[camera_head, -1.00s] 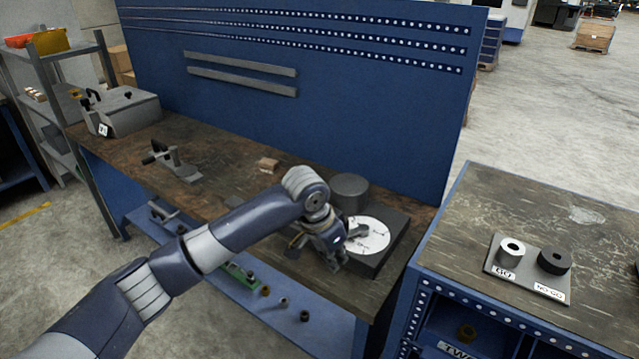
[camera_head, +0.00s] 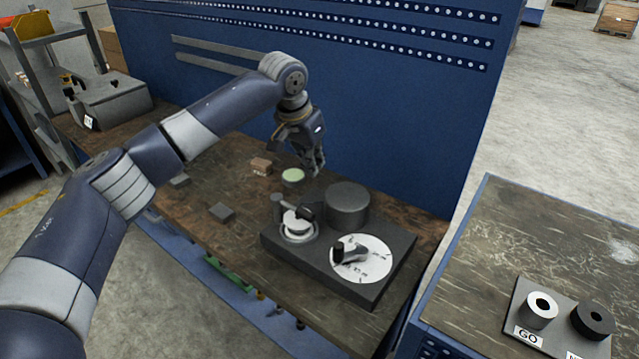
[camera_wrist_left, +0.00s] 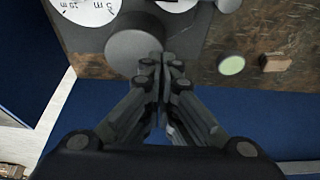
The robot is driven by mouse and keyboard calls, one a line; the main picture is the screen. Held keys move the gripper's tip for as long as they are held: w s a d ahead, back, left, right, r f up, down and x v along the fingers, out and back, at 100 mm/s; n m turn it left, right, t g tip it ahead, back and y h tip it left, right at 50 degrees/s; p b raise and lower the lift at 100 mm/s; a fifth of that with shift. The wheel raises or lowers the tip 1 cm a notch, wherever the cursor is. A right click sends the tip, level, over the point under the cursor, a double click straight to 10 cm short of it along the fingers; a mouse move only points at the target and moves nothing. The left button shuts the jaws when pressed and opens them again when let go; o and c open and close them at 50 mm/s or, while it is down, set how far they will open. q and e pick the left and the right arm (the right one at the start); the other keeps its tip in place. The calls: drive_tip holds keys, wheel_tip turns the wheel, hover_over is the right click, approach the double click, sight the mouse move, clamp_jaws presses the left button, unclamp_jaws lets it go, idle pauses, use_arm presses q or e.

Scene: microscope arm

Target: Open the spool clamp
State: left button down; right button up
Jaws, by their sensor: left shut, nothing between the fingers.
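A dark fixture block (camera_head: 330,281) sits on the bench. It carries a white dial (camera_head: 378,262) with a black-knobbed lever, a dark upright cylinder (camera_head: 348,203), and a pale round seat (camera_head: 297,232) with a dark clamp-like arm (camera_head: 300,210) over it. I cannot tell which part is the spool clamp or whether it is open. My left gripper (camera_head: 317,172) is shut and empty, raised behind the block near the cylinder. In the left wrist view its fingertips (camera_wrist_left: 166,62) overlap the edge of the cylinder (camera_wrist_left: 132,50); contact cannot be told. My right gripper is out of view.
A green-topped disc (camera_head: 293,176) and a small brown block (camera_head: 261,166) lie on the bench left of the gripper. The blue back panel (camera_head: 400,110) stands close behind. A GO gauge plate (camera_head: 560,335) is on the side table.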

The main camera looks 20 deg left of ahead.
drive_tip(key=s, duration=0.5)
use_arm(q)
drive_tip(key=f+p, duration=0.1)
drive_tip(key=f, duration=0.2)
drive_tip(key=f+p, duration=0.2)
drive_tip(key=f, duration=0.1)
drive_tip(key=s+f+p, duration=0.1)
drive_tip(key=f, duration=0.2)
drive_tip(key=shift+a+f+p, duration=0.1)
drive_tip(key=shift+f+p, duration=0.2)
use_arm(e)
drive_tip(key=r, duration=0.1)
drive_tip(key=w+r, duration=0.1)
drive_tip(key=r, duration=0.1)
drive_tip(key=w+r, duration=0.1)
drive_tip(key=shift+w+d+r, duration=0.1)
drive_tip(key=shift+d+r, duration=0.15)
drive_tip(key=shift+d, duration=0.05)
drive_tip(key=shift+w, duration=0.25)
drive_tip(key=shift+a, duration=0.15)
